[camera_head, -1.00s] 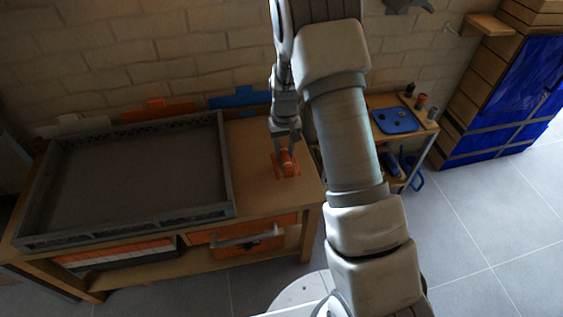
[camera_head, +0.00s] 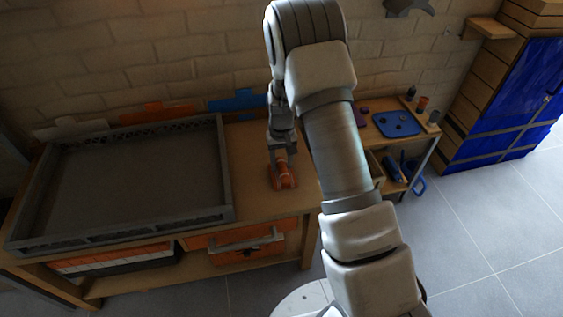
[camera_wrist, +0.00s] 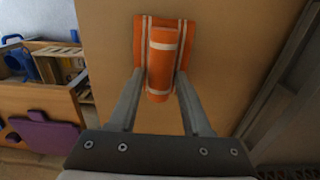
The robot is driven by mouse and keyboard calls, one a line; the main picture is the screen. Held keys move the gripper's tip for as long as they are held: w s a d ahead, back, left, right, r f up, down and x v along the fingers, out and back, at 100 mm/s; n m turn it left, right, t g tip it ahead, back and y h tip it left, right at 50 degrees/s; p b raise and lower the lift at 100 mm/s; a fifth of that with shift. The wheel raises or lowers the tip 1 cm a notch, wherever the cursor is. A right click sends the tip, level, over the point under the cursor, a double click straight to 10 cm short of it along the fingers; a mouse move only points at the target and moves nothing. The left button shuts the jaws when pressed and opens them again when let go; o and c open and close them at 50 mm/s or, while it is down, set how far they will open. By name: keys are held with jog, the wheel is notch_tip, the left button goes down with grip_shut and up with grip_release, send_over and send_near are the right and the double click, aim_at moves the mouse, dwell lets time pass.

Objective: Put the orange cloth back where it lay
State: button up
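The orange cloth (camera_head: 283,178), with pale stripes, lies on the wooden workbench top to the right of the grey tray. In the wrist view the cloth (camera_wrist: 163,36) is a flat orange piece with a raised, rolled part along its middle. My gripper (camera_head: 281,160) is just above the cloth, pointing down at it. In the wrist view my gripper (camera_wrist: 159,74) has its two fingers apart, one on each side of the rolled part. Narrow gaps show between the fingers and the roll. Whether the fingertips touch the flat part cannot be told.
A large grey tray (camera_head: 226,170) fills the left of the workbench (camera_head: 252,205). Orange and blue panels stand along the wall behind. A side table with a blue board (camera_head: 396,123) is to the right, and a purple piece (camera_wrist: 45,133) shows in the wrist view.

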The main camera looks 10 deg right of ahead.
jog(key=shift+o, duration=1)
notch_tip(320, 180, up, 12)
jog(key=r+p, duration=0.1)
jog(key=p, duration=0.3)
notch_tip(320, 180, up, 9)
jog(key=t, duration=0.1)
send_over(282, 163)
jog(key=s, duration=0.4)
jog(key=s+r+t, duration=0.2)
jog(key=s+r, duration=0.5)
jog(key=r, duration=0.3)
jog(key=s+r+t, duration=0.1)
jog(key=s+r, duration=0.1)
jog(key=s, duration=0.6)
jog(key=s+r+t, duration=0.1)
jog(key=s+r, duration=0.2)
jog(key=s, duration=0.6)
jog(key=shift+s+t, duration=0.3)
